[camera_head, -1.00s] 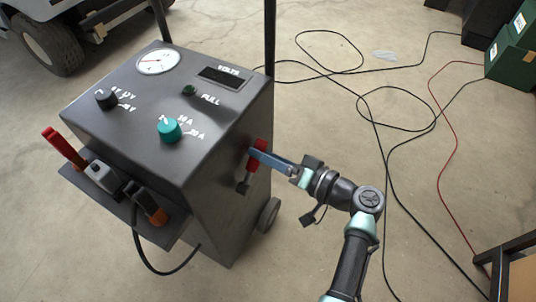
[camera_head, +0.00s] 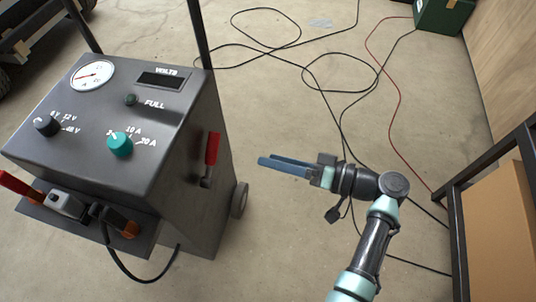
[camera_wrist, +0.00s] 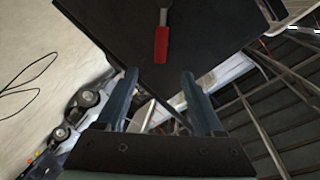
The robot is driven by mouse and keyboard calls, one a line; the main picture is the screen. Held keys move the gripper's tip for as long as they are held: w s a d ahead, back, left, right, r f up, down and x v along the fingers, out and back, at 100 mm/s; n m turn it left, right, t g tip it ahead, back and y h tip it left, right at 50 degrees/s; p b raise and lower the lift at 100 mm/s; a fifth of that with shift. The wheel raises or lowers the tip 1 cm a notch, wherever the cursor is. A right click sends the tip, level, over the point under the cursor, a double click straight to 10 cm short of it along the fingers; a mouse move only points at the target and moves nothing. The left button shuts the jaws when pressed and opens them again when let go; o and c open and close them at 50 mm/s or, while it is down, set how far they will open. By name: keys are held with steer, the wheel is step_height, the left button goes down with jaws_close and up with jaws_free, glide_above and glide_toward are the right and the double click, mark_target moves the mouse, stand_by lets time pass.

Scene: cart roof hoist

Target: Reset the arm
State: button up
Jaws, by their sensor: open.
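My gripper (camera_head: 266,167) is open and empty in the head view, in the air to the right of the dark grey charger cart (camera_head: 205,225). Its blue fingers point left at the cart's side, with a clear gap between. On that side is a lever with a red handle (camera_head: 213,148), pointing up, left of and a little above my fingertips. In the wrist view my two fingers (camera_wrist: 158,75) are spread apart. The red handle (camera_wrist: 161,45) shows beyond and between them, not touched.
The cart top has a gauge (camera_head: 92,75), a black knob (camera_head: 46,125) and a teal knob (camera_head: 120,144). Clamps (camera_head: 68,204) sit on its front shelf. A dark frame (camera_head: 456,230) with a brown box (camera_head: 497,235) stands at right. Cables (camera_head: 340,85) lie on the open floor.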

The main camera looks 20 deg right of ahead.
stand_by(0.4)
steer(key=w+a+r+n+t+h, duration=0.15)
steer(key=w+r+h, duration=0.55)
steer(key=w+r, duration=0.75)
steer(key=s+a+r+t+h, duration=0.1)
steer(key=a+r+t+h, duration=0.15)
steer(key=r, duration=0.75)
steer(key=s+a+r+t+h, duration=0.1)
steer(key=a+r+t, duration=0.25)
steer(key=r, duration=0.65)
steer(key=s+a+r+t+h+p, duration=0.1)
steer(key=s+a+r+t, duration=0.35)
steer(key=s+r, duration=0.55)
steer(key=s+a+r+t+p, duration=0.1)
steer(key=s+a+r+t, duration=0.35)
steer(key=r, duration=0.95)
step_height(320, 180, up, 35)
steer(key=s+d+p, duration=0.1)
steer(key=d+p, duration=0.1)
steer(key=p, duration=3.3)
steer(key=shift+s+f+m, duration=0.2)
steer(key=shift+s+m, duration=0.1)
steer(key=shift+m, duration=0.05)
steer(key=shift+d, duration=0.1)
